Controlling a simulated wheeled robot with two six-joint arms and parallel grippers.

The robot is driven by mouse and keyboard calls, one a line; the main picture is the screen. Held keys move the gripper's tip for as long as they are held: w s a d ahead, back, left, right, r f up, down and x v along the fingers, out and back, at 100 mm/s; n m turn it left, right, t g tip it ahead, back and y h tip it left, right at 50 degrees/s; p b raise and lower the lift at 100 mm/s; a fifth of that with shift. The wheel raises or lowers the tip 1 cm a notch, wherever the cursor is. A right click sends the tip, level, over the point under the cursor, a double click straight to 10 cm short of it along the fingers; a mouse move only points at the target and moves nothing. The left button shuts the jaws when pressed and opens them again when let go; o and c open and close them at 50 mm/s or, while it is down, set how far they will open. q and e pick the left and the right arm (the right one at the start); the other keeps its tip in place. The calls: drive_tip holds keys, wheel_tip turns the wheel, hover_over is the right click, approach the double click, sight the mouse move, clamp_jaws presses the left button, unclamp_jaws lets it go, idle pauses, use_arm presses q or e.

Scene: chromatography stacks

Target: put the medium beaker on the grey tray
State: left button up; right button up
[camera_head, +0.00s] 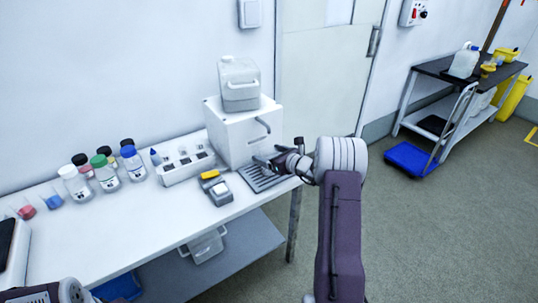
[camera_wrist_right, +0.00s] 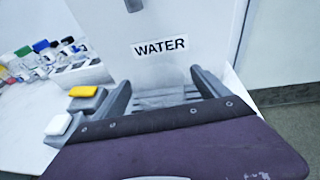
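Two small clear beakers stand at the far left of the white bench in the head view, one with red contents (camera_head: 26,208) and one with blue contents (camera_head: 53,201). I cannot tell which is the medium one. A dark grey slatted tray (camera_head: 258,184) lies at the foot of the white box. My right gripper (camera_head: 278,158) is over this tray, close to the box front.
The white box (camera_head: 232,139), labelled WATER in the wrist view, carries a clear jug (camera_head: 239,84). Several capped bottles (camera_head: 105,173), a white rack (camera_head: 185,166) and a small yellow-topped item (camera_head: 211,175) stand on the bench (camera_head: 150,225). Its front middle is clear.

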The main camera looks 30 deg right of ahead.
drive_tip(key=shift+r, duration=0.1)
drive_tip(key=shift+s+r+p, duration=0.1)
drive_tip(key=shift+r+p, duration=0.15)
drive_tip(key=shift+p, duration=0.1)
drive_tip(key=v, duration=1.1)
drive_tip(key=shift+s, duration=0.4)
